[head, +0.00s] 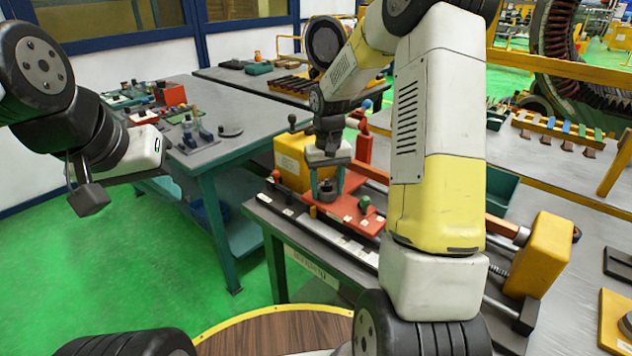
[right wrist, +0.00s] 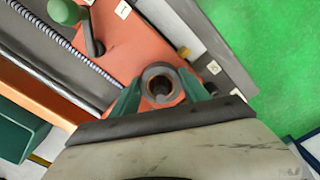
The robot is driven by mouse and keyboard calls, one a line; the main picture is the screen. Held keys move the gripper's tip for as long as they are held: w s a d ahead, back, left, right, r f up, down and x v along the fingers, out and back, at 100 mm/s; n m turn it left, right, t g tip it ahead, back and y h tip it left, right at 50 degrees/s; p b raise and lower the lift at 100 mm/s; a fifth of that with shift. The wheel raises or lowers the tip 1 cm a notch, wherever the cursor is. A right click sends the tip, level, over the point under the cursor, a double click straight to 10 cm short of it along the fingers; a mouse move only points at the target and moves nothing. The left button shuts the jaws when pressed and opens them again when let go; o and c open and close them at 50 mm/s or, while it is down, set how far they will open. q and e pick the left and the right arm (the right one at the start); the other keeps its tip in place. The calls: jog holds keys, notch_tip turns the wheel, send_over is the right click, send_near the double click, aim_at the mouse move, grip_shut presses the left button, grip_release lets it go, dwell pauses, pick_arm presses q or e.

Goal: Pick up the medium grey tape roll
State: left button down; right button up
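A small grey ring-shaped roll (right wrist: 160,84) with a brownish inner rim stands on an orange-red plate (right wrist: 125,45), in the right wrist view. It also shows in the head view (head: 327,191). My right gripper (head: 328,183) points down over it. Its two teal fingers (right wrist: 160,90) stand on either side of the roll, set apart. Whether they touch it is hard to see. My left gripper (head: 92,198) hangs in the air at the far left, away from the tables; its fingers cannot be made out.
The orange-red plate (head: 352,213) sits on a bench fixture with a green knob (head: 365,204), rails and yellow blocks (head: 540,258). A green-legged table (head: 215,152) with small tools stands to the left. Open green floor (head: 130,270) lies in front of it.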

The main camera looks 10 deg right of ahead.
jog(key=c, duration=0.8)
jog(key=shift+o, duration=0.2)
jog(key=shift+r, duration=0.1)
